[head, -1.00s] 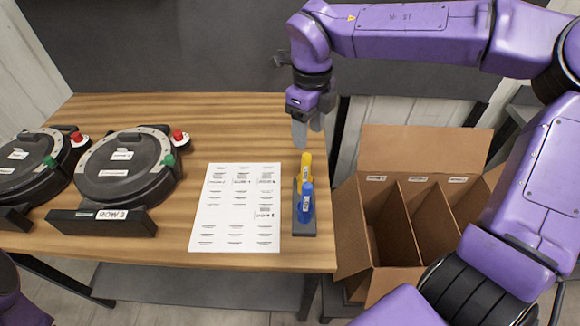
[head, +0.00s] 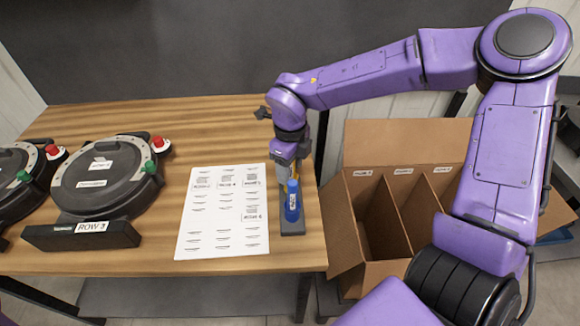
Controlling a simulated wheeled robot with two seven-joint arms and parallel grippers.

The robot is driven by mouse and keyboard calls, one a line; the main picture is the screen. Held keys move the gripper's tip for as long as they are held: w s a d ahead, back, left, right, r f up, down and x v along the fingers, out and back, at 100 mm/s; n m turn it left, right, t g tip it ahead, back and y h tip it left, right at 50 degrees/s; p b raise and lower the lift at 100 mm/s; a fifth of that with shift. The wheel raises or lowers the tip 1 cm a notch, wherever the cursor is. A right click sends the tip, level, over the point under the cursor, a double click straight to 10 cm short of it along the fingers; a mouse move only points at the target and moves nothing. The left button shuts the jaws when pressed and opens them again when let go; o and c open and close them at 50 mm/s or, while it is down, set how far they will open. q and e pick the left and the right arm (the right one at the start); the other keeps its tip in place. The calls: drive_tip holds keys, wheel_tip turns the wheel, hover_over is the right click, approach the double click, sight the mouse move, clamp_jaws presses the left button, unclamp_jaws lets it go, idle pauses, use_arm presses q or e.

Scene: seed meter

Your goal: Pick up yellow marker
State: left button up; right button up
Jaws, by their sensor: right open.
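The yellow marker (head: 296,172) stands in a dark grey holder (head: 293,228) at the right edge of the wooden table. Only a thin strip of it shows, behind the blue marker and my right gripper. The blue marker (head: 292,202) stands in the same holder, nearer the front. My right gripper (head: 284,174) points down over the holder, its fingers at the height of the yellow marker's upper part. It is open; whether the fingers lie on both sides of the marker is hard to see. My left gripper is not in view.
A printed sheet (head: 222,212) lies just left of the holder. Two round black seed meters with red and green knobs, one marked ROW 3 (head: 100,182), stand at the left. A divided cardboard box (head: 345,233) stands right of the table. The table's back middle is clear.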

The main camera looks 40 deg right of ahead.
clamp_jaws()
